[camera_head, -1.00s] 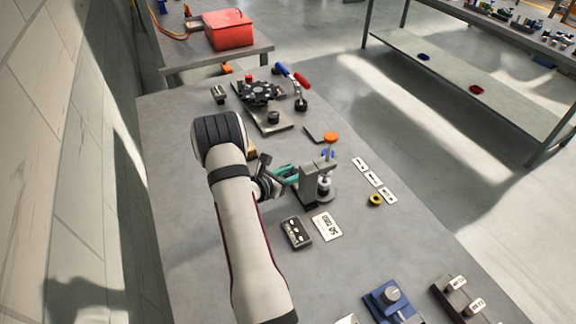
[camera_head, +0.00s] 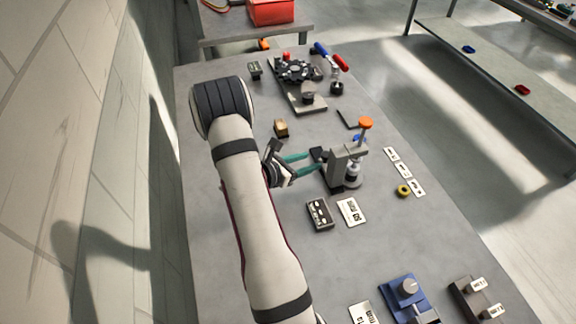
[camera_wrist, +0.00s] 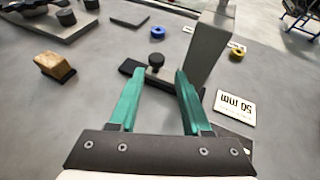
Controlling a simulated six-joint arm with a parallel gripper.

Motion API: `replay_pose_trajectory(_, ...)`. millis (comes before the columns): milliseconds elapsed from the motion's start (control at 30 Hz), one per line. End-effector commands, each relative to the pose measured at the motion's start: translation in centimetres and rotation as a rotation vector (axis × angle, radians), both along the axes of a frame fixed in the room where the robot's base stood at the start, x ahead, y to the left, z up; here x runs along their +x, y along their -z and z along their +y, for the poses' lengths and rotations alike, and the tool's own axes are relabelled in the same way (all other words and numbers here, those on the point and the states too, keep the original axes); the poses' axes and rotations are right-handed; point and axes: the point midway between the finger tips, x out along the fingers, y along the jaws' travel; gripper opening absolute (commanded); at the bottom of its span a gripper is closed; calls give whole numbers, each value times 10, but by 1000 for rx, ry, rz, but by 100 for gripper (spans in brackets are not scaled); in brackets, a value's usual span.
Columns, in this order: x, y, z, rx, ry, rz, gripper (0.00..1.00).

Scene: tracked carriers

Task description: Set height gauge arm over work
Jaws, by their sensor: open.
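The height gauge (camera_head: 345,165) is a grey block-like stand with an orange knob (camera_head: 366,123) on top and a silver cylinder (camera_head: 352,172) at its front right. In the wrist view its grey body (camera_wrist: 208,48) rises just beyond my right finger. A small black knob (camera_wrist: 155,60) on a dark flat piece lies past the fingertips, roughly between them. My gripper (camera_head: 311,162) is open, with teal fingers pointing at the stand's left side. It also shows in the wrist view (camera_wrist: 156,84), with nothing held. Whether a finger touches the stand, I cannot tell.
A "50 mm" plate (camera_head: 351,212) and a dark block (camera_head: 319,214) lie in front of the gauge. A yellow ring (camera_head: 403,190) and small white plates are at the right. A round black fixture (camera_head: 296,71) stands farther back.

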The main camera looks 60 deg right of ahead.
Motion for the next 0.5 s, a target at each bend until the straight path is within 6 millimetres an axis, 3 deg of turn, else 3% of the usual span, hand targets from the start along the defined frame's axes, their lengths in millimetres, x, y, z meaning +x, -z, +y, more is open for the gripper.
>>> replay_pose_trajectory(233,24,-26,55,-3,-6,-2,48)
replay_pose_trajectory(500,31,-34,73,-2,-2,-2,48)
